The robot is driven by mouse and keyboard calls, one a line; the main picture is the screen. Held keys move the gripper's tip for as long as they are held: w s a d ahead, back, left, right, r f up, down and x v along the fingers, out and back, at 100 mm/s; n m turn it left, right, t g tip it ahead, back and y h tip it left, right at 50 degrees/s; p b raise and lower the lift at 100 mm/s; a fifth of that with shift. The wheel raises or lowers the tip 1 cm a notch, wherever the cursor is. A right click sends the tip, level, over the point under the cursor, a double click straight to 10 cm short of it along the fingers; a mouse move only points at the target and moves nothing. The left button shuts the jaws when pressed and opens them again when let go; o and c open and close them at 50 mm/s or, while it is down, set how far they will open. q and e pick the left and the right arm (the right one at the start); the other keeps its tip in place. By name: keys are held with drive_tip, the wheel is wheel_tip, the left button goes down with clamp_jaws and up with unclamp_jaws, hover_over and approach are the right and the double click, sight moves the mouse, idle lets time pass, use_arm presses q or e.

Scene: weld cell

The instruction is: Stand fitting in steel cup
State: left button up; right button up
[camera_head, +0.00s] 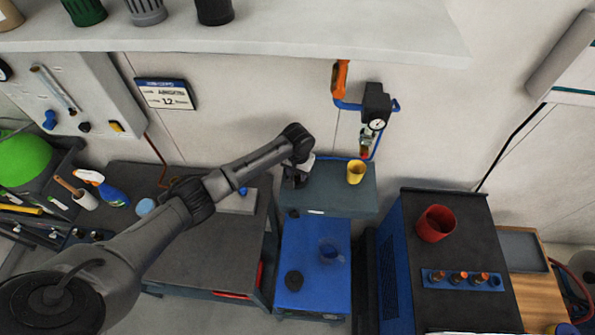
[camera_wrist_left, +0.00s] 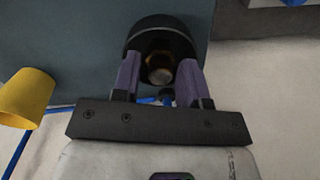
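My left gripper (camera_head: 298,176) is over the left part of the grey-blue box top by the wall. In the left wrist view its two purple fingers (camera_wrist_left: 160,77) stand apart, on either side of a brassy, round-ended piece that looks like a fitting (camera_wrist_left: 160,68). Behind the piece is a dark round cup-like shape (camera_wrist_left: 160,28), possibly the steel cup. I cannot tell whether the fingers touch the piece or whether it rests in the cup. The gripper mostly hides this spot in the head view. My right gripper is not in view.
A yellow cup (camera_head: 356,172) stands on the same box (camera_head: 335,200), right of the gripper. A red cup (camera_head: 435,223) and a blue rack (camera_head: 462,280) with several brass-topped pieces stand on the black cabinet at right. Hoses and a gauge (camera_head: 376,123) hang behind. A shelf (camera_head: 330,35) overhangs above.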

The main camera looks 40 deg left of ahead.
use_arm(q)
drive_tip(key=shift+o, duration=0.3)
wheel_tip(320, 180, up, 12)
drive_tip(key=shift+r, duration=0.15)
drive_tip(key=s+d+f+m, duration=0.1)
drive_tip(key=s+d+f, duration=0.3)
drive_tip(key=f, duration=0.1)
drive_tip(key=s+d+f+m, duration=0.1)
drive_tip(key=s+d+f, duration=0.1)
drive_tip(key=d+f, duration=0.1)
drive_tip(key=shift+s+m+t, duration=0.25)
drive_tip(key=shift+m+t, duration=0.05)
drive_tip(key=s+d+f+m+t+h, duration=0.1)
drive_tip(key=s+d+f, duration=0.25)
drive_tip(key=s, duration=0.55)
drive_tip(key=s+d+f+m+t, duration=0.1)
drive_tip(key=s+d+f+m, duration=0.1)
drive_tip(key=s+d, duration=0.5)
drive_tip(key=s+a+r, duration=0.1)
drive_tip(key=s+a, duration=0.1)
drive_tip(key=s, duration=0.4)
drive_tip(key=s+a+r+t, duration=0.1)
drive_tip(key=s+a+r, duration=0.1)
drive_tip(key=s, duration=0.4)
drive_tip(key=shift+s+r+y, duration=0.2)
drive_tip(key=shift+s+y, duration=0.1)
drive_tip(key=shift+y, duration=0.1)
drive_tip(key=shift+d, duration=0.1)
